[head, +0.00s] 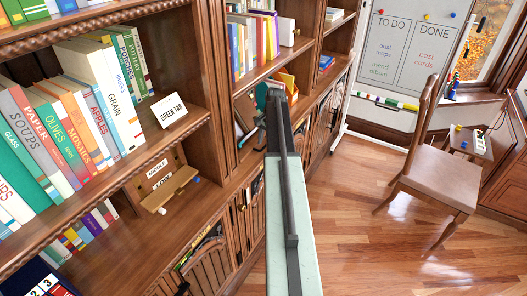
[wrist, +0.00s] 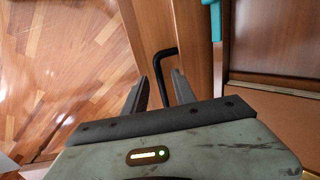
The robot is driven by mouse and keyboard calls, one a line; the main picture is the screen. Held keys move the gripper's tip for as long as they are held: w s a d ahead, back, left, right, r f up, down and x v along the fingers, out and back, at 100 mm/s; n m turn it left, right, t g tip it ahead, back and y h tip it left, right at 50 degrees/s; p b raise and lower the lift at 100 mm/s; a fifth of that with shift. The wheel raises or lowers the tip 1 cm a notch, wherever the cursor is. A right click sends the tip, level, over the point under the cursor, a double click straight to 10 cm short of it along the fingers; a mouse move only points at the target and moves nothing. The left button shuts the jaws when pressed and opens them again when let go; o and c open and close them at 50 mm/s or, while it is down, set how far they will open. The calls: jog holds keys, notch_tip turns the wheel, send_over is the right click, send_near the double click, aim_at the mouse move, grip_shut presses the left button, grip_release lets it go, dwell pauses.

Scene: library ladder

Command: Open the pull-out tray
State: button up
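In the wrist view a black bent handle (wrist: 157,62) stands out from a reddish-brown wooden front (wrist: 160,22), probably the pull-out tray's; I cannot tell how far out it is. My gripper (wrist: 160,80) is open, with one dark finger on each side of part of the handle. I see a gap beside the handle and cannot tell whether either finger touches it. In the head view my arm reaches to the bookcase. It hides most of the area around my gripper, and I cannot make out the tray there.
A teal item (wrist: 213,18) is right of the handle in the wrist view. A chair (head: 440,180) stands at the right. The wooden floor (head: 365,235) between is clear.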

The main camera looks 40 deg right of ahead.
jog(key=shift+w+f, duration=0.1)
jog(key=shift+f, duration=0.55)
jog(key=shift+r, duration=0.15)
grip_shut()
dwell(0.8)
